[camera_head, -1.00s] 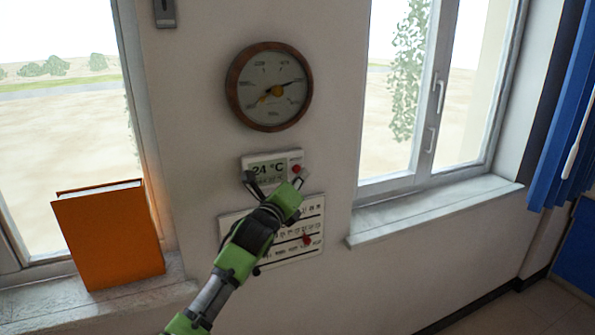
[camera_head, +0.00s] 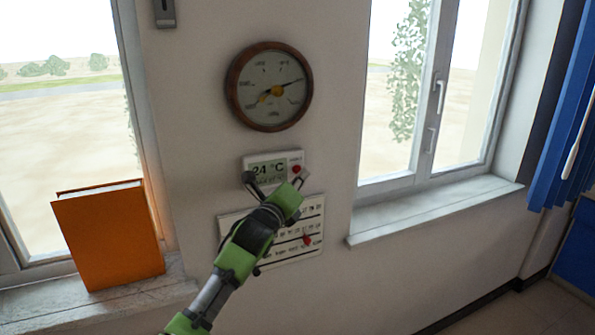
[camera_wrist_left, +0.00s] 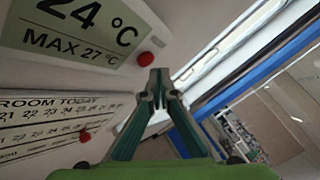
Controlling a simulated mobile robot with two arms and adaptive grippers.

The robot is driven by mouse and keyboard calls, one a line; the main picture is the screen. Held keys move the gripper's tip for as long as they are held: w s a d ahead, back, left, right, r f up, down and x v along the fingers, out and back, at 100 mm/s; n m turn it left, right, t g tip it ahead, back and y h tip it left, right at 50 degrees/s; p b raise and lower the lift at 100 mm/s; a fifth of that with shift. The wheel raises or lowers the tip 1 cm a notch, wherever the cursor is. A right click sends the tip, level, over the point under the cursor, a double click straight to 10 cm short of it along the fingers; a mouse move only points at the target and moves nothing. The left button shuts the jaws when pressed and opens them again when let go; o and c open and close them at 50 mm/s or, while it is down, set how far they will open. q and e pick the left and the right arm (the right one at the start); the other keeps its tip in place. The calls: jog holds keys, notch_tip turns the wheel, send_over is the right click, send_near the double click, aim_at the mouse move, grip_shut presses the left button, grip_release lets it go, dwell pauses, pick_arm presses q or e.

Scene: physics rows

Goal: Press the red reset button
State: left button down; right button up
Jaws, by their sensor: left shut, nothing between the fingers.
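The red button (camera_head: 296,169) is a small round knob at the right of the white thermometer panel (camera_head: 282,156) on the wall. In the left wrist view the red button (camera_wrist_left: 145,59) shows uncovered, beside the display (camera_wrist_left: 75,30) reading 24 °C and MAX 27 °C. My left gripper (camera_head: 302,175) is in front of the panel's lower right part. In the left wrist view its fingertips (camera_wrist_left: 157,82) are together and empty, just below and right of the button. I cannot tell how far they are from the wall. My right gripper is not in view.
A calendar board (camera_head: 316,222) with a red marker (camera_head: 306,240) hangs just below the panel, partly behind my arm. A round wooden dial (camera_head: 269,87) hangs above. An orange book (camera_head: 108,236) stands on the left sill; the right sill (camera_head: 435,207) is clear.

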pick_arm(q)
jog(key=shift+w+a, duration=0.1)
jog(key=shift+w+a, duration=0.1)
jog(key=shift+w, duration=0.15)
jog(key=shift+w+a, duration=0.15)
jog(key=shift+w, duration=0.15)
dwell(0.8)
jog(key=shift+s+d+p, duration=0.25)
jog(key=shift+s+p, duration=0.1)
jog(key=shift+s, duration=0.35)
jog(key=s, duration=0.1)
jog(key=s+d+p, duration=0.1)
jog(key=s, duration=0.1)
jog(key=s+d, duration=0.1)
jog(key=shift+s+d+p, duration=0.15)
jog(key=shift+s+p, duration=0.1)
jog(key=shift+p, duration=0.05)
